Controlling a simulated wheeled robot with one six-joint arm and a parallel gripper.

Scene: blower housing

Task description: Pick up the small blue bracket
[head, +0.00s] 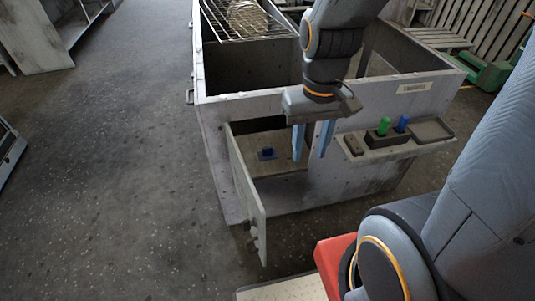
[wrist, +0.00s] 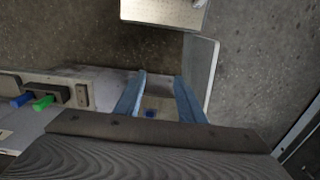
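The small blue bracket (head: 267,153) lies on the floor of an open compartment in the front of the grey housing. It also shows in the wrist view (wrist: 150,113), between my two fingers and farther off. My gripper (head: 312,157) is open, with its blue fingers apart and nothing between them. In the head view it points down in front of the housing, to the right of the bracket and apart from it.
The compartment's door (head: 247,190) stands open to the left of the opening. The grey housing (head: 350,180) has a ledge on its right with a green peg (head: 383,126) and a blue peg (head: 402,123). A wire rack (head: 235,18) lies on top at the back.

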